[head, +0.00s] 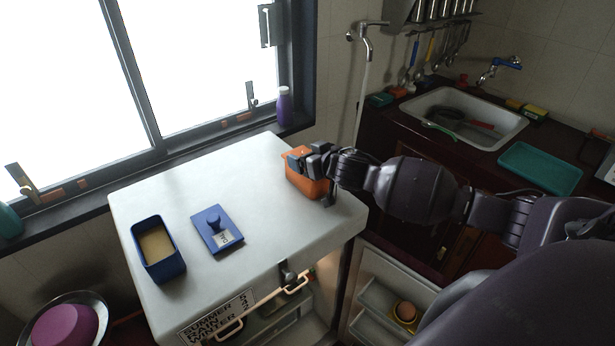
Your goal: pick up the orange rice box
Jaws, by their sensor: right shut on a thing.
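The orange rice box (298,177) stands on the right part of the white fridge top (185,190), near its right edge. My right gripper (309,160) reaches in from the right and is shut on the orange rice box at its upper part. The fingers and wrist cover part of the box's top and right side. Whether the box is lifted off the surface cannot be told. My left gripper is not in view.
A blue open box (157,250) and a blue lid with a knob (217,230) lie on the left of the fridge top. The fridge door (375,295) hangs open below, with an egg inside. A sink (465,115) and teal tray (540,168) are at right. A window is behind.

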